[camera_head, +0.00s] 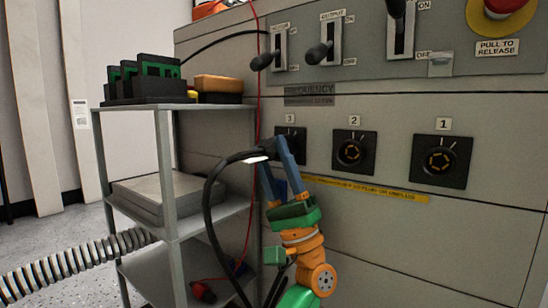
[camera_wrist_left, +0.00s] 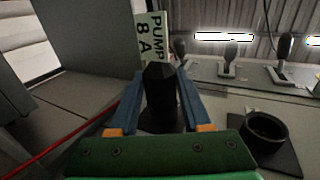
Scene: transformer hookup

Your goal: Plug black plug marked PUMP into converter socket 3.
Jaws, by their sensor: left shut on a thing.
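The black PUMP plug (camera_wrist_left: 161,98) is between the blue fingers of my left gripper (camera_head: 270,152), which is shut on it. Its tag (camera_wrist_left: 150,38) reads "PUMP 8 A" in the left wrist view. In the head view a thick black cable (camera_head: 208,200) arcs from the plug down to the left. Converter socket 3 (camera_head: 299,145) is partly hidden behind my left fingers. The plug is at or just in front of this socket; I cannot tell whether it touches or enters it. My right gripper is in neither view.
Socket 2 (camera_head: 353,152) and socket 1 (camera_head: 440,161) are empty, to the right on the grey cabinet. Levers (camera_head: 320,52) stick out above. A metal shelf (camera_head: 205,215) with boxes stands close on the left. A thin red wire (camera_head: 257,90) hangs beside the cabinet.

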